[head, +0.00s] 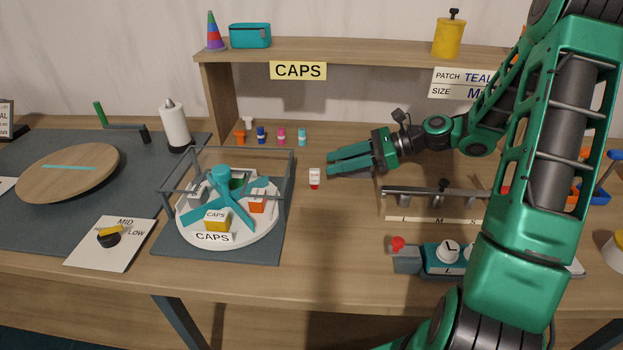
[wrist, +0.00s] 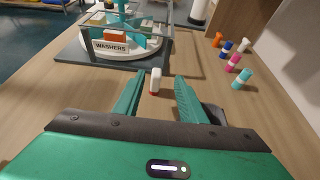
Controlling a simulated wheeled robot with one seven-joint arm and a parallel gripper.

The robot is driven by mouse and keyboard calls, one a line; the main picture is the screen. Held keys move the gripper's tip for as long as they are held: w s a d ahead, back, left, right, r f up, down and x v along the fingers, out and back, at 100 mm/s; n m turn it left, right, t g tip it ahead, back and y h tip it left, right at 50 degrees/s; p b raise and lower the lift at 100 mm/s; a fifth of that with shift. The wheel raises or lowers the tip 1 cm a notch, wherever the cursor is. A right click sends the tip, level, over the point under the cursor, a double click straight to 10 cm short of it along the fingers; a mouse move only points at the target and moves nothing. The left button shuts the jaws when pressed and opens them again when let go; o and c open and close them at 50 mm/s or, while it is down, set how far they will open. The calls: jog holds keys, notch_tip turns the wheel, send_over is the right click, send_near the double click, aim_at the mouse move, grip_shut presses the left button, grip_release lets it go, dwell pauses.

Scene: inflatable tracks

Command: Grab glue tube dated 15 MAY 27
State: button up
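A small white tube with a red base (head: 315,178) stands upright on the table, just left of my gripper (head: 329,164) in the head view. No date can be read on it. In the wrist view the same white tube (wrist: 155,80) shows in the gap between the fingers of my gripper (wrist: 160,77). My gripper is open and empty, and the head view shows the tube a little beyond its fingertips. Other small tubes stand farther back: orange (head: 240,137), white (head: 248,122), blue (head: 261,135), pink (head: 281,136) and teal (head: 302,137). Their dates are unreadable too.
A railed carousel (head: 188,222) labelled CAPS and WASHERS stands left of the tube. A shelf (head: 350,52) runs along the back. A metal rack (head: 430,203) and a teal device with a red knob (head: 440,258) lie right. Table around the tube is clear.

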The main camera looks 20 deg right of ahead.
aim_at(318, 169)
jog(key=shift+f+x, duration=0.15)
jog(key=shift+x, duration=1.4)
jog(key=shift+f+x, duration=0.15)
jog(key=shift+x, duration=1.4)
jog(key=shift+s+d, duration=0.1)
jog(key=shift+s, duration=0.05)
grip_shut()
